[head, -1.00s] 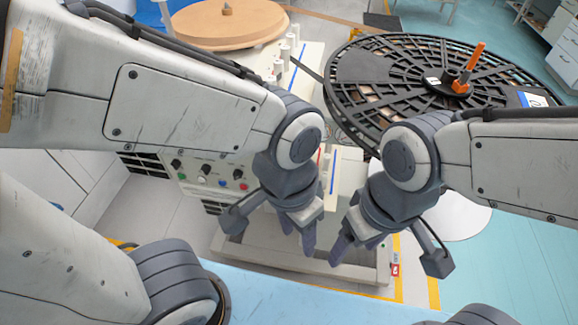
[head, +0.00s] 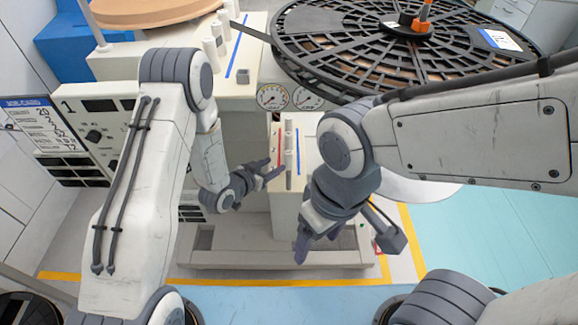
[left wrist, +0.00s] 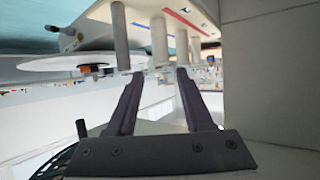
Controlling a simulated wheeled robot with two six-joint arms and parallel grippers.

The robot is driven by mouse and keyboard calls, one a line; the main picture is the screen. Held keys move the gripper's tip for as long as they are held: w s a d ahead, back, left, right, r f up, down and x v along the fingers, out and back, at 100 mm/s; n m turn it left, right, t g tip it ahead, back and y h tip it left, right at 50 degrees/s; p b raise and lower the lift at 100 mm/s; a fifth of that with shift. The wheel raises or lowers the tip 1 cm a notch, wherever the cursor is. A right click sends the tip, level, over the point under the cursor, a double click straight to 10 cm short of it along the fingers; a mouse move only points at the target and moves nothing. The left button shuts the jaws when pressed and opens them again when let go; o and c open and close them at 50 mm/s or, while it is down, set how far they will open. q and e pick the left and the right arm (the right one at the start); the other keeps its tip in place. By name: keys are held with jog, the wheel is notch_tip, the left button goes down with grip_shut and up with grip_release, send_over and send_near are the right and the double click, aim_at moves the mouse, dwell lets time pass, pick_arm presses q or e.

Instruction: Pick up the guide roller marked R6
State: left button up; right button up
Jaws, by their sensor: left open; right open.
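Slim pale guide rollers (head: 288,140) stand on the small lower panel, between red and blue stripes. I cannot read an R6 mark on any of them. My left gripper (head: 273,170) is open just left of these rollers. In the left wrist view its two fingers (left wrist: 159,73) are apart, and a grey roller (left wrist: 160,42) shows between and beyond their tips. Other grey rollers flank it, and I cannot tell whether any finger touches one. My right gripper (head: 303,245) is open and empty in front of the lower panel.
More white rollers (head: 213,50) stand on the upper panel at the back. A large black reel (head: 330,45) overhangs at the right. Two gauges (head: 272,97) and a control panel (head: 100,125) face me. The blue surface (head: 250,300) in front is clear.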

aim_at(286, 158)
pick_arm(q)
jog(key=shift+a+f, duration=0.1)
jog(key=shift+f, duration=0.25)
jog(key=shift+w+d+f, duration=0.15)
jog(key=shift+w+d, duration=0.05)
jog(key=shift+w, duration=0.1)
jog(key=p+x, duration=0.1)
jog(key=x, duration=0.8)
jog(key=shift+w+d, duration=0.2)
jog(key=shift+w, duration=0.1)
grip_shut()
